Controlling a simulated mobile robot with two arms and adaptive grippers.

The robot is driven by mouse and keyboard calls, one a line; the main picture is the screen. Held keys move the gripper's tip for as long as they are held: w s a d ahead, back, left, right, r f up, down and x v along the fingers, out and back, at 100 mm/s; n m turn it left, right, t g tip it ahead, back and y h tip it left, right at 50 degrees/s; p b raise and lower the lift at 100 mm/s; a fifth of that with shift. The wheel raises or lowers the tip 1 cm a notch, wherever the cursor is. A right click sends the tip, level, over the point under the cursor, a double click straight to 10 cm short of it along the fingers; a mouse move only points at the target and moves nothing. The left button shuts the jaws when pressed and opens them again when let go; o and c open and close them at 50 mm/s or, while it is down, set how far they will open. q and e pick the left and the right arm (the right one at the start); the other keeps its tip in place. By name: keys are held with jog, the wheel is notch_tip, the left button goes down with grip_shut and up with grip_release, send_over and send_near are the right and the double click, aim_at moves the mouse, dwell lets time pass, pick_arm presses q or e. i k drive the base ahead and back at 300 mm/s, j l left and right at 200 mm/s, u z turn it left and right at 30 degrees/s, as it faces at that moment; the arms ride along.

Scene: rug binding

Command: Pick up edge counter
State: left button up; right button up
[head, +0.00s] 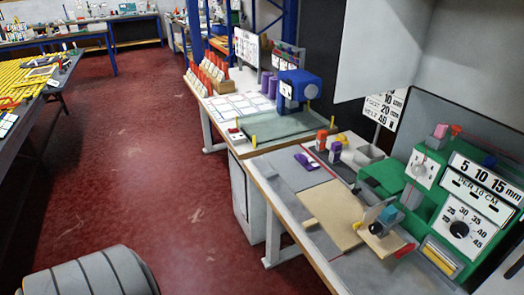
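No object in the head view is clearly labelled as the edge counter, so I cannot tell which one it is. A small white device with a red top (235,135) sits at the near left corner of the blue machine's table. A flat purple item (305,161) lies on the grey worktop further right. A green machine (430,195) with dials and number plates stands at the right, and a small grey-blue device (385,219) is in front of it. Neither of my grippers shows.
The nearer bench (290,205) and the farther one run along the right. A blue sewing machine (297,88) stands on the farther bench. A table with yellow slats (22,78) is at left. A grey banded rounded object (95,275) fills the bottom left. The red floor (130,170) between is open.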

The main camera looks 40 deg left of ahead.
aim_at(309, 164)
jog(key=u, duration=1.1)
jog(key=i+j, duration=0.1)
jog(key=j, duration=0.15)
jog(key=i+j+z, duration=0.1)
jog(key=j, duration=0.15)
